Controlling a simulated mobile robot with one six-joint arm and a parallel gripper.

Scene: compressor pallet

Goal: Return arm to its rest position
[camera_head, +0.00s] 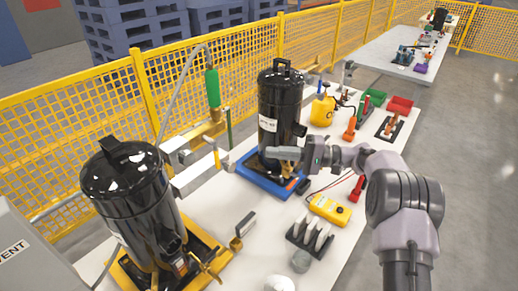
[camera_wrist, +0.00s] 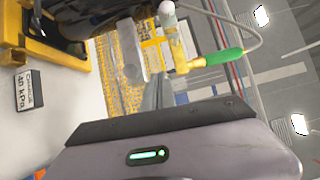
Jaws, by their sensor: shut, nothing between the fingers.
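My arm (camera_head: 405,205) reaches in from the right of the head view. My gripper (camera_head: 270,152) points left in front of the black compressor on the blue pallet (camera_head: 262,182). It is shut with nothing held. I cannot tell its exact distance from that compressor (camera_head: 280,105). In the wrist view my gripper (camera_wrist: 157,92) shows narrow and closed above its body, which has a green light. A second black compressor (camera_head: 130,200) stands on a yellow pallet (camera_head: 215,262) at the lower left.
A yellow meter (camera_head: 329,210), a dark rack (camera_head: 309,243) with pale upright pieces, and red (camera_head: 399,105) and green bins share the white table. A green-handled hose fitting (camera_head: 212,88) stands near the yellow mesh fence (camera_head: 70,125). Open floor (camera_head: 465,190) lies to the right.

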